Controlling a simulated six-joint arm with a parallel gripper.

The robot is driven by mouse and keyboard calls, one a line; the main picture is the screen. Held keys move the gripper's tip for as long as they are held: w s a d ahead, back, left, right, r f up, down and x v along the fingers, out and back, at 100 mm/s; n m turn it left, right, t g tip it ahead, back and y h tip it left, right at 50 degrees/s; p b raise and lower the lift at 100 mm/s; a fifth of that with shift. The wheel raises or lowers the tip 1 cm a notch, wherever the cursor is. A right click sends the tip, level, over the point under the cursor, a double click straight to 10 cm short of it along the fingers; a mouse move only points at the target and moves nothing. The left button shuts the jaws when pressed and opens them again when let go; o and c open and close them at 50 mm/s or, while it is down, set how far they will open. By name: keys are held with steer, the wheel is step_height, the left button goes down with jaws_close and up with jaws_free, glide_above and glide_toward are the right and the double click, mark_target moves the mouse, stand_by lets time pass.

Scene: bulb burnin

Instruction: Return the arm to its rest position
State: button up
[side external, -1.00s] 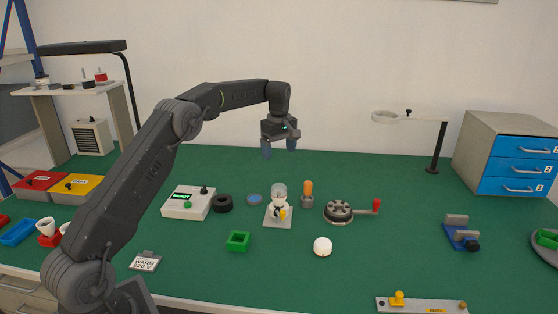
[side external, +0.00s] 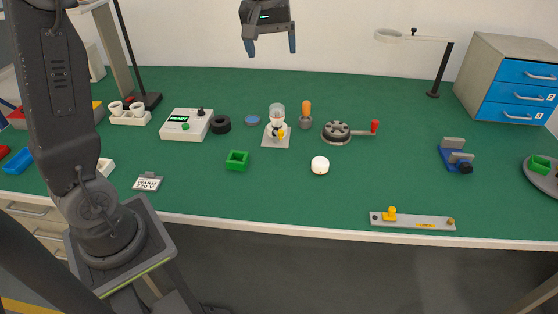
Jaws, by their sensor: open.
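My gripper (side external: 271,47) is at the top of the view, raised well above the green table (side external: 330,215). Its two blue fingers point down and stand apart, with nothing between them. My arm rises along the left side and leaves the top of the frame, so its upper links are hidden. Below the gripper, a bulb fixture with a clear cover (side external: 277,122) stands upright on the table, clear of the fingers.
Around the fixture are a white meter box (side external: 186,125), a black ring (side external: 220,125), an orange-handled tool (side external: 306,112), a crank wheel (side external: 337,132), a green tray (side external: 237,161) and a white round item (side external: 320,165). Blue drawers (side external: 519,90) and a lamp stand (side external: 439,75) are at right.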

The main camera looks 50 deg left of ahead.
steer(key=s+d+f+m+t, duration=0.1)
steer(key=s+d+m, duration=0.4)
steer(key=s, duration=0.6)
steer(key=s+d+f+m+t, duration=0.2)
steer(key=s+d+f+m, duration=0.2)
steer(key=s, duration=0.8)
steer(key=shift+s+d+f+m+h, duration=0.15)
steer(key=shift+s+d+m+h, duration=0.15)
steer(key=shift+d+m, duration=0.15)
